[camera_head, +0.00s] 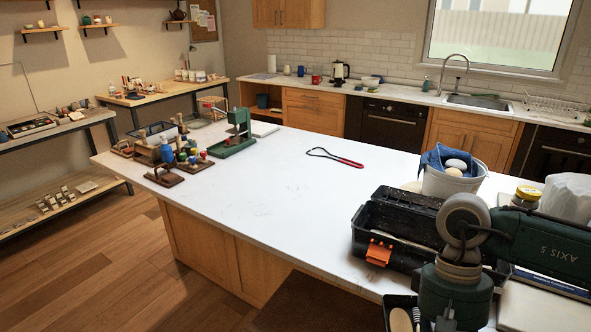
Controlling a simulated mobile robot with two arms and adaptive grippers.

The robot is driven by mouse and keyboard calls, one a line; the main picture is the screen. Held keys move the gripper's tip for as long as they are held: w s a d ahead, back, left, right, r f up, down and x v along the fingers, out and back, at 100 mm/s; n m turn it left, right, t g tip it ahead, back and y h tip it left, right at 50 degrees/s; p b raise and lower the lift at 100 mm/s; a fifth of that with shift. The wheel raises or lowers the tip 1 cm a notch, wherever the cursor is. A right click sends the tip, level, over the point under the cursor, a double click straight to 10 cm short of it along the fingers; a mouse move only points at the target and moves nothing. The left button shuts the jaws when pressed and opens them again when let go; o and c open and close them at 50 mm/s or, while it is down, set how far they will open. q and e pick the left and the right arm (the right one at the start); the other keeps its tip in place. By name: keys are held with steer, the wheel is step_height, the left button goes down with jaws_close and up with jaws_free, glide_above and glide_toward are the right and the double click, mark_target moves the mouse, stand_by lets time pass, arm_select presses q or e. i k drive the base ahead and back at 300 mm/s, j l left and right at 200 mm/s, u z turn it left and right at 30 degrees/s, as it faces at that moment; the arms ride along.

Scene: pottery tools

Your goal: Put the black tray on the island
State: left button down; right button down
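A black tray (388,306) shows at the bottom edge, beside the near right edge of the white island (270,215). Light and dark items lie in it, and most of it is cut off. My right arm comes in from the right and bends down over this tray. Its wrist hides part of the tray, and its fingertips are not visible, so I cannot tell whether they hold it. An open black toolbox (362,246) with an orange latch stands on the island behind the arm. My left gripper is not in view.
A white bucket (450,184) with a blue cloth stands behind the toolbox. A red-handled looped tool (350,162) lies mid-island. A green press (236,140) and wooden tool stands (165,177) crowd the far left end. The island's centre and near left are clear.

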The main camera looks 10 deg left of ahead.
mark_target(288, 179)
steer(key=i+j, duration=0.15)
steer(key=j, duration=0.25)
steer(key=i+j, duration=0.2)
steer(key=j, duration=0.2)
steer(key=i+j, duration=0.15)
steer(key=j, duration=0.2)
steer(key=i+j, duration=0.15)
steer(key=j, duration=0.25)
steer(key=i+j, duration=0.2)
steer(key=j, duration=0.2)
steer(key=i+j, duration=0.2)
steer(key=i, duration=0.3)
steer(key=i+j, duration=0.2)
steer(key=i, duration=0.3)
